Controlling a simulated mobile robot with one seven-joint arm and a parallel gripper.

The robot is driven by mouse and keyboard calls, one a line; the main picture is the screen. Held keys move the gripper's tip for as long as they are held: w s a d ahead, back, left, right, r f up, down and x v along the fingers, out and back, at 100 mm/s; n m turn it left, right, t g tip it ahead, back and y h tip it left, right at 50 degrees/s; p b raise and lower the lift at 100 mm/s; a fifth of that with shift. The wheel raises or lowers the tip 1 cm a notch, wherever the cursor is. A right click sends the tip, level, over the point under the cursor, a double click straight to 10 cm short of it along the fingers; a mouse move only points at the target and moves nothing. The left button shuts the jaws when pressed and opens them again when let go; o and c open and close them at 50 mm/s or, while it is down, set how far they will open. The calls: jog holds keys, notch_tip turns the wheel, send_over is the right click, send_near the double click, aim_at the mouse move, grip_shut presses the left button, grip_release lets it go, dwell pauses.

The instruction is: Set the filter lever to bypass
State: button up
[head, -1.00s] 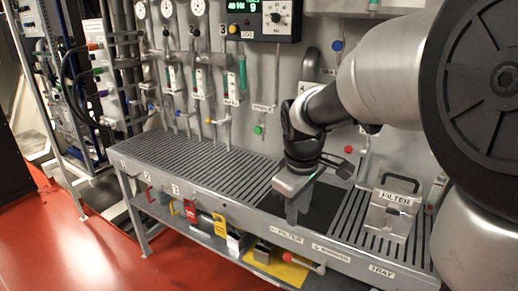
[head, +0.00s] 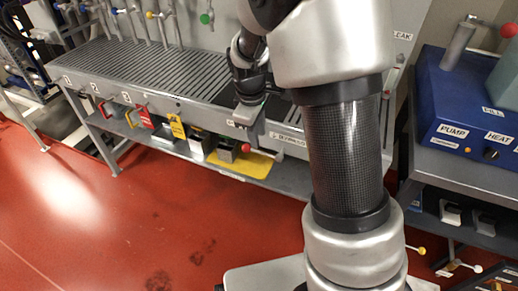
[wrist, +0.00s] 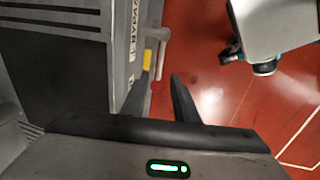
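The filter lever (wrist: 161,55) shows in the wrist view as a pale rod at the bench's front face, with a red knob (wrist: 156,87) at its end. The knob also shows small in the head view (head: 246,148), below the front edge. A partly readable bypass label (wrist: 137,30) is beside the lever. My gripper (wrist: 160,92) is open, its two dark fingers apart with nothing held. The lever appears in the gap between them, apparently beyond the tips; I cannot tell whether it touches. In the head view my gripper (head: 256,130) is at the front edge.
The slatted bench (head: 150,70) runs left. A lower shelf holds a yellow mat (head: 242,165) and several boxes and tags. A blue pump unit (head: 470,115) stands at the right. My arm covers the bench's right part. Red floor in front is largely open.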

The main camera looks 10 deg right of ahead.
aim_at(260, 152)
jog(key=f, duration=0.4)
jog(key=w+f+b, duration=0.1)
jog(key=f, duration=0.1)
jog(key=shift+d+f, duration=0.25)
jog(key=shift+d, duration=0.15)
grip_shut()
dwell(1.0)
